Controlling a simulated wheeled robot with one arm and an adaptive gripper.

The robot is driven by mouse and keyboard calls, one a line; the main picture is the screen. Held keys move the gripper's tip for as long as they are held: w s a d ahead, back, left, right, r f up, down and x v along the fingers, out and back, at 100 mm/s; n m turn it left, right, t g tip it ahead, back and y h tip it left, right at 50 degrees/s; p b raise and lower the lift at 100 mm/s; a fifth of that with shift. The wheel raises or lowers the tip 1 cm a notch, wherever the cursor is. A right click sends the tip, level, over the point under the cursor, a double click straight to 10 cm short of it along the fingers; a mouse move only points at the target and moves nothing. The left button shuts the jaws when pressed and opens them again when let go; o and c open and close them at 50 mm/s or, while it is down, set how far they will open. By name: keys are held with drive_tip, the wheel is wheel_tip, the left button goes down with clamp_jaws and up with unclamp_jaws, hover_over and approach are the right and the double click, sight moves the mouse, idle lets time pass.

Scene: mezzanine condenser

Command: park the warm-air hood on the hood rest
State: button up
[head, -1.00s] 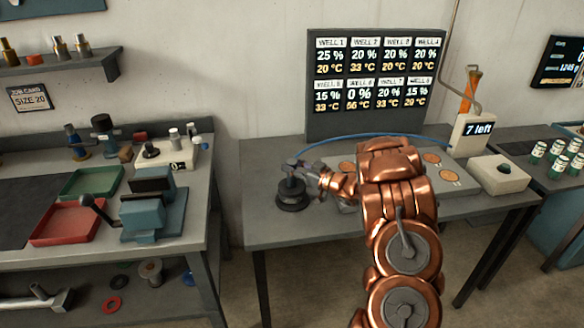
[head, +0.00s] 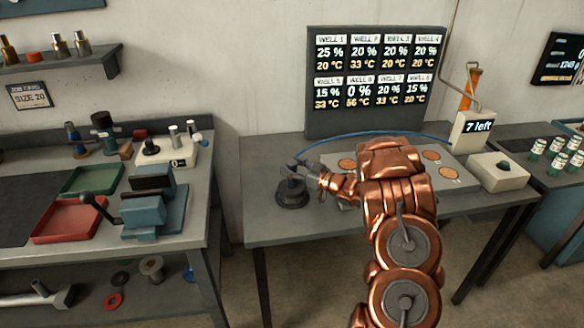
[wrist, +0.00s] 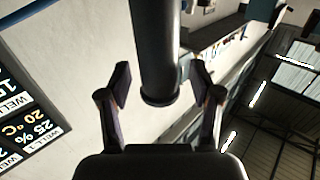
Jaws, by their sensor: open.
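The hood (head: 291,194), a dark, squat round piece with a narrower upright top, stands at the left end of the grey bench in the head view. The hood rest under it is hidden or cannot be told apart from it. My gripper (head: 297,167) is at the top of the hood. In the wrist view my gripper (wrist: 160,92) is open, with a dark round stem (wrist: 156,50) between its fingers. Gaps show on both sides of the stem, so the fingers do not grip it.
A blue hose (head: 375,136) arches behind my arm. A plate with copper discs (head: 432,155) lies right of the hood, partly hidden by my arm. The well display (head: 375,80) stands behind. A white box (head: 498,171) is at the right. Bare bench (head: 262,225) lies in front.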

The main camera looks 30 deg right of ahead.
drive_tip(key=shift+r, duration=0.1)
drive_tip(key=b+v, duration=0.4)
drive_tip(key=v, duration=0.8)
drive_tip(key=w+d+r+m+g+h, duration=0.25)
drive_tip(key=w+d+r+h, duration=0.2)
drive_tip(key=h, duration=0.45)
drive_tip(key=s+a+r+m+g+h, duration=0.3)
drive_tip(key=s+a+r+g+h, duration=0.1)
drive_tip(key=s+r+g, duration=0.15)
drive_tip(key=s+a+f+g+y, duration=0.2)
drive_tip(key=s+a+g, duration=0.1)
drive_tip(key=s+a, duration=0.8)
drive_tip(key=s+a+f+g+y, duration=0.1)
drive_tip(key=s+a+g, duration=0.3)
drive_tip(key=s+a, duration=0.7)
drive_tip(key=s+a+f+n+g+y, duration=0.1)
drive_tip(key=s+a+f+g+y, duration=0.1)
drive_tip(key=s+a, duration=0.9)
drive_tip(key=s+g+y, duration=0.1)
drive_tip(key=s, duration=0.2)
drive_tip(key=shift+a+f, duration=0.25)
drive_tip(key=shift+f, duration=0.1)
